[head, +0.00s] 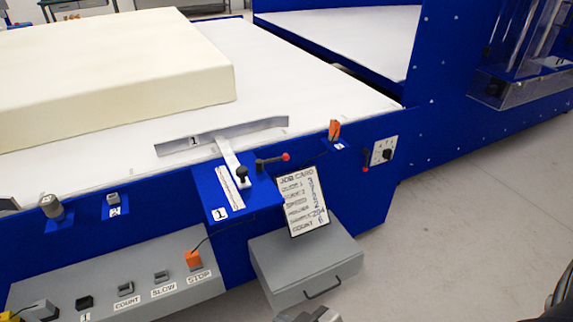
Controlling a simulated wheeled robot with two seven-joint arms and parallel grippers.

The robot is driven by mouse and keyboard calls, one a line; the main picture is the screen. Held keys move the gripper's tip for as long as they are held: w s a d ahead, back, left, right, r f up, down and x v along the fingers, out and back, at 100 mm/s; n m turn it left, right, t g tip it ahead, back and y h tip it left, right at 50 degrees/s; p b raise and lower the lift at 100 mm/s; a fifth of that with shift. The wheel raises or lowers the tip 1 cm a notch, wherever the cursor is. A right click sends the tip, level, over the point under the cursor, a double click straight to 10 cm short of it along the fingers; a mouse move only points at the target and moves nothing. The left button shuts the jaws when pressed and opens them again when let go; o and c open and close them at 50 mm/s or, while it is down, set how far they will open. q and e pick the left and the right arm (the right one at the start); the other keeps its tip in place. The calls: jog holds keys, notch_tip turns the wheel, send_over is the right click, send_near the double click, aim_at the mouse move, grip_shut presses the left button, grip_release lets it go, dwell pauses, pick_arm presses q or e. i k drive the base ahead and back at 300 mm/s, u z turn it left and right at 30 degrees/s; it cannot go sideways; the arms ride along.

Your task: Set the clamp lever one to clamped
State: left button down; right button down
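No gripper touches the lever. My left gripper is not in view.
A cream foam block (110,75) lies on the white table. A job card (303,203) leans above a grey drawer box (307,265). The button panel (130,290) is front left. Space above the lever is clear.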

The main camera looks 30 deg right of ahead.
aim_at(259, 162)
jog(key=k, duration=0.2)
jog(key=u, duration=0.9)
jog(key=i, duration=0.65)
jog(key=z, duration=1.65)
